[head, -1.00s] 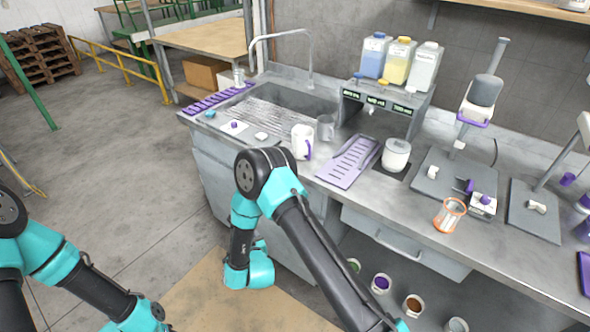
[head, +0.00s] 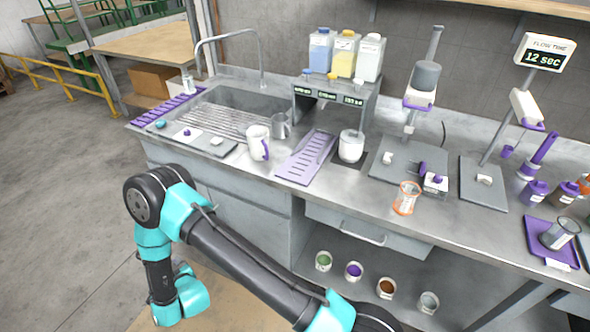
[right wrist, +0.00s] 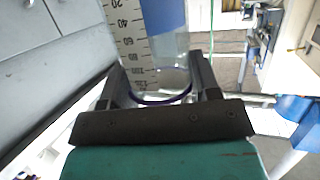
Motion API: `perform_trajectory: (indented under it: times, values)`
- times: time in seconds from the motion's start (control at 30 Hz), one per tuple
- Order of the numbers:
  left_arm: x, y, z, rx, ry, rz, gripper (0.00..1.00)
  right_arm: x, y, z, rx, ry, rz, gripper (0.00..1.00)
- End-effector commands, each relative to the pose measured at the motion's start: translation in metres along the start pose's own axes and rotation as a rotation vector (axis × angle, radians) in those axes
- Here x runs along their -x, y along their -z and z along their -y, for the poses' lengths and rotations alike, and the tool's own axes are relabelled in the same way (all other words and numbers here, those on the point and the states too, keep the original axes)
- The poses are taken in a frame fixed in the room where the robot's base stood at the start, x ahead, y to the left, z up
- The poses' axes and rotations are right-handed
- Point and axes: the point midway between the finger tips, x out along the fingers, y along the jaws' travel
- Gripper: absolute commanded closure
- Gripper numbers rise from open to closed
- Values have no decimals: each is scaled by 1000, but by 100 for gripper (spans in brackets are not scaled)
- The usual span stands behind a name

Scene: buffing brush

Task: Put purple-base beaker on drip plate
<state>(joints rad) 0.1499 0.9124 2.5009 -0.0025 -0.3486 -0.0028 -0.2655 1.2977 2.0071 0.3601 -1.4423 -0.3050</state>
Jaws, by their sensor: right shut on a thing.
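In the right wrist view my right gripper (right wrist: 158,82) is shut on a clear beaker (right wrist: 150,48) with printed graduations. A purple ring (right wrist: 160,98) shows at the beaker end nearest the gripper's body, between the two fingers. Neither this beaker in my grip nor my right gripper shows in the head view. A slotted purple plate (head: 300,163), which looks like the drip plate, lies on the counter in front of the dispenser. A white mug with a purple handle (head: 257,143) stands to its left. My left gripper is out of view.
A white pot (head: 351,146) stands right of the slotted plate. An orange-based beaker (head: 407,198) stands near the counter edge. At far right a tilted clear vessel (head: 558,234) rests on a purple tray (head: 538,238). A sink (head: 240,105) is at left, the dispenser (head: 360,98) behind.

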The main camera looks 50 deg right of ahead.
Motion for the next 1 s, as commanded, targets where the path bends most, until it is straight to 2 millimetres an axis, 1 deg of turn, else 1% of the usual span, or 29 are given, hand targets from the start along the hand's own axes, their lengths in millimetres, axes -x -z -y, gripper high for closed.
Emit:
perform_trajectory:
  times: [0.13, 0.23, 0.37, 0.47, 0.6, 0.67, 0.7, 0.77, 0.87, 1.0]
  values:
    - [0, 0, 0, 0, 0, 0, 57, 0, 10, -10, -10, -28, -2, 81]
    - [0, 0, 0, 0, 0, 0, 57, 0, 26, -27, -26, -78, -4, 81]
    - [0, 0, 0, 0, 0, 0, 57, 5, 55, -60, -57, -178, -6, 81]
    - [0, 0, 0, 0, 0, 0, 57, 13, 80, -92, -87, -273, -6, 81]
    - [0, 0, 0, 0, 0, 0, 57, 29, 113, -136, -130, -411, -6, 81]
    - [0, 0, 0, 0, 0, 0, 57, 38, 126, -155, -150, -470, -6, 81]
    - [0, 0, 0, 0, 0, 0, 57, 45, 135, -167, -162, -510, -5, 81]
    - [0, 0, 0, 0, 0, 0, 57, 56, 147, -186, -181, -573, -4, 81]
    - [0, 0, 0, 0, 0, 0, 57, 76, 167, -215, -213, -675, -5, 81]
    - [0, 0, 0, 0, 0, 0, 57, 111, 192, -255, -259, -824, -6, 81]
